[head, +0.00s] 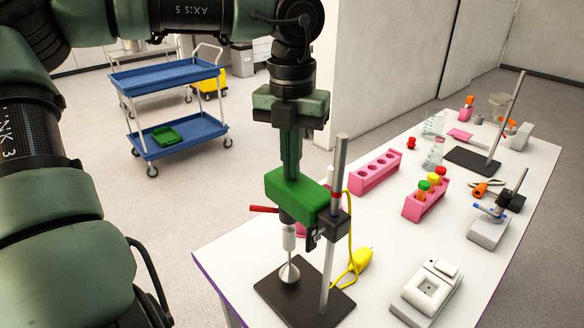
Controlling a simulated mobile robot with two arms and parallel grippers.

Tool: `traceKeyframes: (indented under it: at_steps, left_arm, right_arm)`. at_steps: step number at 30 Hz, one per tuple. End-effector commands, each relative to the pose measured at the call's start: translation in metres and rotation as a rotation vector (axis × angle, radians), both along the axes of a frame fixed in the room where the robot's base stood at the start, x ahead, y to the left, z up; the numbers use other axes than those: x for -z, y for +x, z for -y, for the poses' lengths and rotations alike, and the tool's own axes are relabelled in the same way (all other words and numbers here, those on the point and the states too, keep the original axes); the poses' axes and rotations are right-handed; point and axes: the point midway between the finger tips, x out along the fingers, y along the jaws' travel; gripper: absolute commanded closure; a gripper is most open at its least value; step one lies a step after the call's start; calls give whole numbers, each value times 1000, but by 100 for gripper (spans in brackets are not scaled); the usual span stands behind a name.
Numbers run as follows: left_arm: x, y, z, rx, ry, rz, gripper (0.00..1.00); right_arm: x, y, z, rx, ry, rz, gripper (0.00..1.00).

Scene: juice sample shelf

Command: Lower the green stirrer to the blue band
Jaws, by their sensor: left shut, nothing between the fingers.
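The green stirrer (300,198) is a green motor head clamped to an upright metal rod (337,190) on a black base plate (285,290). A red lever (263,209) sticks out to its left. A pale shaft hangs below it, with its paddle (289,272) close above the base. My left gripper (291,168) points straight down with its fingers together, at the top of the stirrer; whether they touch it I cannot tell. I cannot make out a blue band on the rod. My right gripper is out of view.
A yellow cable and plug (361,259) lie beside the stand. On the white table, a white device (431,288), pink racks (376,176), a small microscope-like instrument (489,229) and a second stand (472,160) are to the right. A blue cart (176,135) stands behind on the floor.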

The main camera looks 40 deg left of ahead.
Motion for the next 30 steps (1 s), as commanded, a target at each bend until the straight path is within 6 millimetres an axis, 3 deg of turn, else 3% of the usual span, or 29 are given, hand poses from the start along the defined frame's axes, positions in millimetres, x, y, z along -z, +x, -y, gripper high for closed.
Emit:
traceKeyframes:
  at_steps: [30]
  left_arm:
    - [8, 0, 0, 0, 0, 0, 100]
  right_arm:
    - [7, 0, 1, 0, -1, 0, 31]
